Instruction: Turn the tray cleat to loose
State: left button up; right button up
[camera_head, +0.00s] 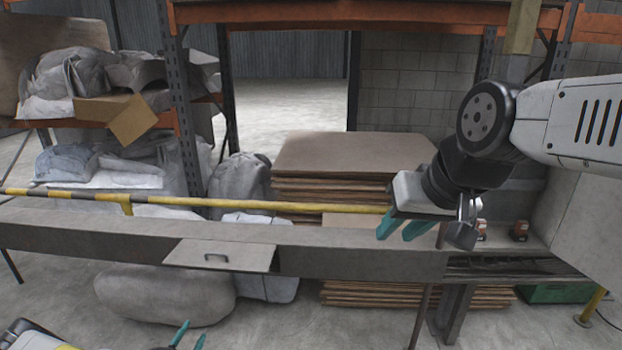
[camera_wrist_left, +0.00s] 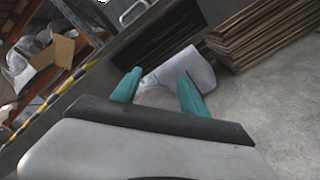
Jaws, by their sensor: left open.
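My left gripper (camera_head: 193,331) is low at the bottom edge of the head view, in front of and below the long grey tray (camera_head: 90,233). Its two teal fingers are apart and empty, as the left wrist view (camera_wrist_left: 158,80) also shows. My right gripper (camera_head: 399,232) is over the tray's right part, teal fingers apart, with nothing seen between them. A grey padlock-like piece (camera_head: 461,235) is just right of the right gripper. I cannot tell which part is the tray cleat.
A yellow and black bar (camera_head: 260,205) runs along behind the tray. Stacked brown boards (camera_head: 355,155) and wrapped bundles (camera_head: 150,293) are behind and below it. Small red-brown blocks (camera_head: 519,231) sit at the right. The floor in front is mostly clear.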

pick_arm(q)
jog(key=w+a+r+m+g, duration=0.2)
jog(key=w+r+m+g, duration=0.1)
jog(key=w+r+m, duration=0.4)
jog(key=w+a+r+m+g, duration=0.25)
jog(key=w+r+m, duration=0.2)
jog(key=r, duration=0.45)
jog(key=d+r+m+g+y, duration=0.1)
jog(key=d+r+m, duration=0.2)
jog(key=r, duration=0.7)
jog(key=d+r+m+g+y, duration=0.2)
jog(key=d+r, duration=0.2)
jog(key=r, duration=0.6)
jog(key=s+d+r+m, duration=0.4)
jog(key=s+d+r, duration=0.55)
jog(key=r, duration=0.35)
jog(key=s+d+r+m+g+h, duration=0.1)
jog(key=s+d, duration=0.4)
jog(key=s, duration=0.5)
jog(key=s+d+r+m+g+h, duration=0.1)
jog(key=s+d+r+m, duration=0.3)
jog(key=s, duration=0.7)
jog(key=shift+d+g+h, duration=0.35)
jog(key=shift+d+h, duration=0.35)
jog(key=shift+d, duration=0.3)
jog(key=shift+s+r, duration=0.1)
